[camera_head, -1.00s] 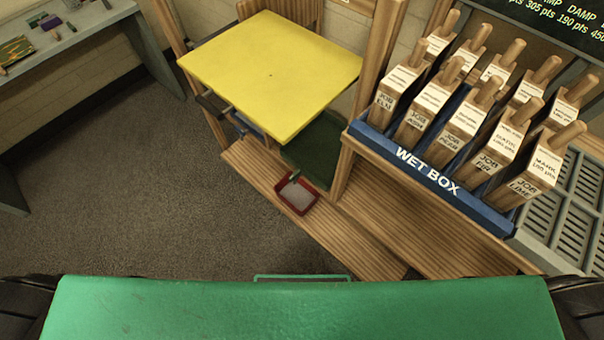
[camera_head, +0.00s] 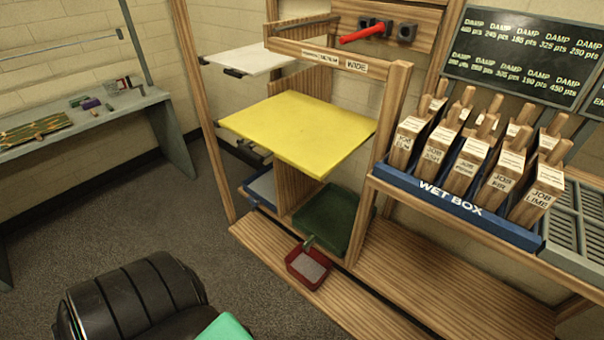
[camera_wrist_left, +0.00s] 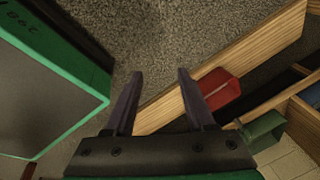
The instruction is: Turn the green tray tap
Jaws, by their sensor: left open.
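The green tray (camera_head: 325,213) sits on the lower level of the wooden rack. Its small tap (camera_head: 308,243) sticks out at the near end, above a red tray (camera_head: 291,270) on the bottom plank. The tap's exact turn is too small to read. In the left wrist view, my left gripper (camera_wrist_left: 160,75) is open with nothing between its fingers. The red tray (camera_wrist_left: 218,90) shows beyond its right finger, and a green tray corner (camera_wrist_left: 266,128) lies further right. The left gripper is apart from both. My right gripper is in no view.
A yellow board (camera_head: 300,130) lies above the green tray and overhangs it. A blue tray (camera_head: 262,188) is to its left. Rack posts (camera_head: 375,170) stand beside it. The wet box (camera_head: 450,200) is at right.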

